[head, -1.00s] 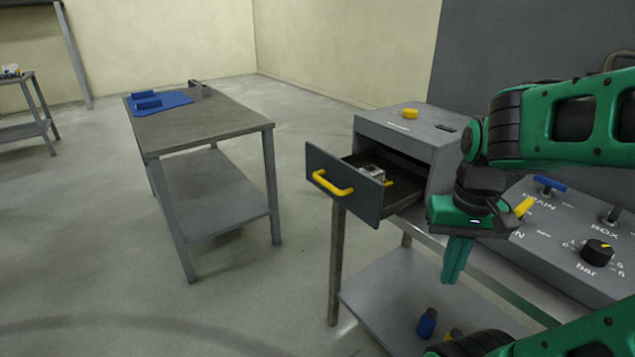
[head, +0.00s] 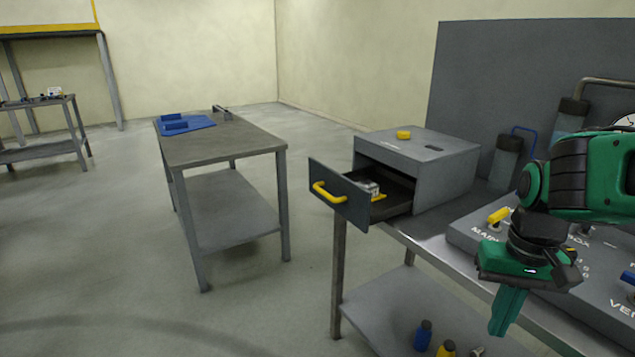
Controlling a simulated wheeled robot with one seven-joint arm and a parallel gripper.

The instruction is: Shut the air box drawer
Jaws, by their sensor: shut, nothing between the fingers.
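The air box (head: 440,166) is a grey box on the metal bench. Its drawer (head: 343,197) is pulled out to the left, with a dark front and a yellow handle (head: 329,192). A small metallic part (head: 368,187) sits inside the drawer, and a bit of yellow shows beside it. My gripper (head: 506,322) is shut and empty, pointing down. It is right of the drawer in the picture, in front of the bench edge and clear of the handle.
A yellow knob (head: 403,134) is on top of the air box. A grey control panel (head: 480,236) with switches lies under my arm. Blue and yellow bottles (head: 423,335) stand on the lower shelf. Another table (head: 240,143) stands left, with open floor between.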

